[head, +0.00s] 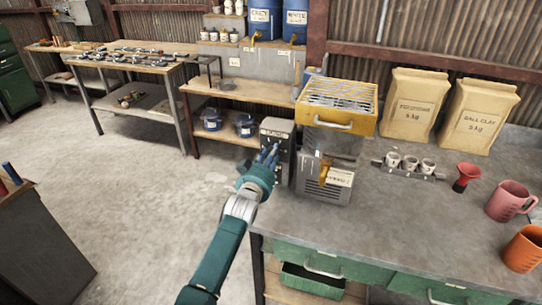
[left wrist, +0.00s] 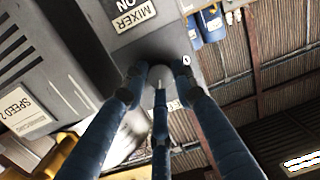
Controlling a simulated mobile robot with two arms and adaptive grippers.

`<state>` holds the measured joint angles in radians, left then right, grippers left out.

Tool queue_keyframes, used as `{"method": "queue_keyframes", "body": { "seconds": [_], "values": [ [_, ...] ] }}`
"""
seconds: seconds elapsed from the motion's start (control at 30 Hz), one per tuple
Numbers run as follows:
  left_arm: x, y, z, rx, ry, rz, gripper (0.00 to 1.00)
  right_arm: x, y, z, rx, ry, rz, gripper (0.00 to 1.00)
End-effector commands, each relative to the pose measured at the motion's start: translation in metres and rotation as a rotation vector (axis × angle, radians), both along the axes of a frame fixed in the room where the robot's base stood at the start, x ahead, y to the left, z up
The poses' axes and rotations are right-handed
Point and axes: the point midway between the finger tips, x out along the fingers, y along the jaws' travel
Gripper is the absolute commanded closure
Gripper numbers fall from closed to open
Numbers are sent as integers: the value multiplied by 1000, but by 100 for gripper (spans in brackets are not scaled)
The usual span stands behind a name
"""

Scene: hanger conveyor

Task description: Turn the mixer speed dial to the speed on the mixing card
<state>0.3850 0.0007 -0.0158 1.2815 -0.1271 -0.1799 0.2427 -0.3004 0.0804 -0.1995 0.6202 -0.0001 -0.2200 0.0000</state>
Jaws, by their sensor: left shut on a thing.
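The mixer control box (head: 279,126) is a dark grey upright box at the bench's left end. In the left wrist view its label (left wrist: 131,18) reads "MIXER ON". My left gripper (head: 268,154) is at the front of this box, with its blue fingers closed around the round grey speed dial (left wrist: 161,74). The fingers hide most of the dial, so its setting cannot be read. A small "0" mark shows beside it. The mixing card (left wrist: 22,108) reads "SPEED 2"; it hangs on the grey machine (head: 312,180) right of the box. My right gripper is out of view.
A yellow hopper with a grille (head: 339,104) tops the grey machine. The bench front (head: 330,230) is clear.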

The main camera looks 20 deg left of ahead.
Motion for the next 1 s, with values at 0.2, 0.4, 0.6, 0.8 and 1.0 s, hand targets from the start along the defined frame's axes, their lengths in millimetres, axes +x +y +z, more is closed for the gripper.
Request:
{"method": "queue_keyframes", "body": {
  "seconds": [0.2,0.4,0.6,0.8,1.0],
  "values": [
    [0,0,-1,38,0,1,99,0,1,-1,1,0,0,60],
    [0,0,-1,44,0,0,99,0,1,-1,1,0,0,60],
    [0,0,-1,43,0,1,99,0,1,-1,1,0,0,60],
    [0,0,-1,42,0,1,54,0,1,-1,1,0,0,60],
    [-1,0,0,42,-1,1,54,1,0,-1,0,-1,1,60]
  ]
}}
